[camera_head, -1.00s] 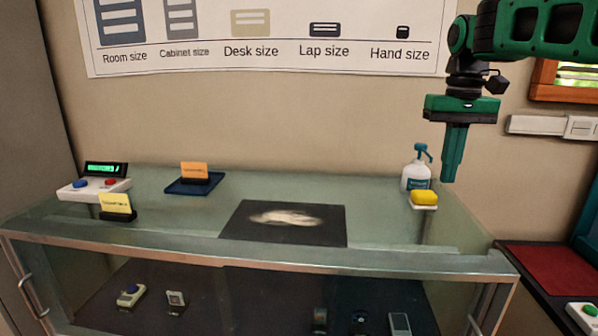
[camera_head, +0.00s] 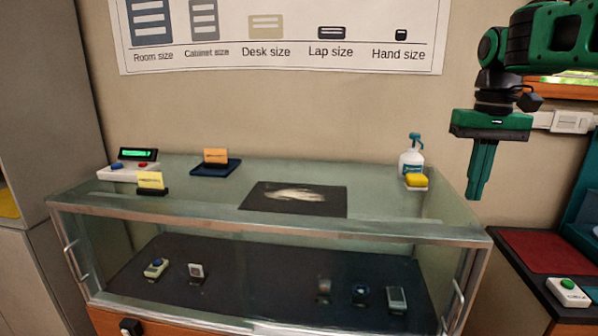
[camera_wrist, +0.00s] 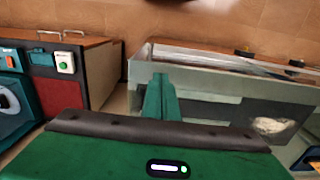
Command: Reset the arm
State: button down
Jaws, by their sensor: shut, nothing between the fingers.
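My gripper (camera_head: 480,170) is green and points straight down at the right of the head view. Its fingers are together with nothing between them. It hangs in the air near the right end of the glass display case (camera_head: 350,231), apart from it and from the things on top. In the wrist view the shut fingers of my gripper (camera_wrist: 158,97) show in front of the case (camera_wrist: 205,82).
A counter with a red mat (camera_head: 540,250) and a green-button box (camera_head: 568,290) is at the right.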

jog(key=s+d+f+m, duration=0.2)
jog(key=s+f, duration=0.8)
jog(key=s, duration=0.3)
jog(key=s+d+f+m, duration=0.2)
jog(key=s+d+f, duration=0.1)
jog(key=s+f, duration=0.7)
jog(key=s, duration=0.3)
jog(key=shift+d+m, duration=0.3)
jog(key=shift+w+f, duration=0.2)
jog(key=shift+w, duration=0.45)
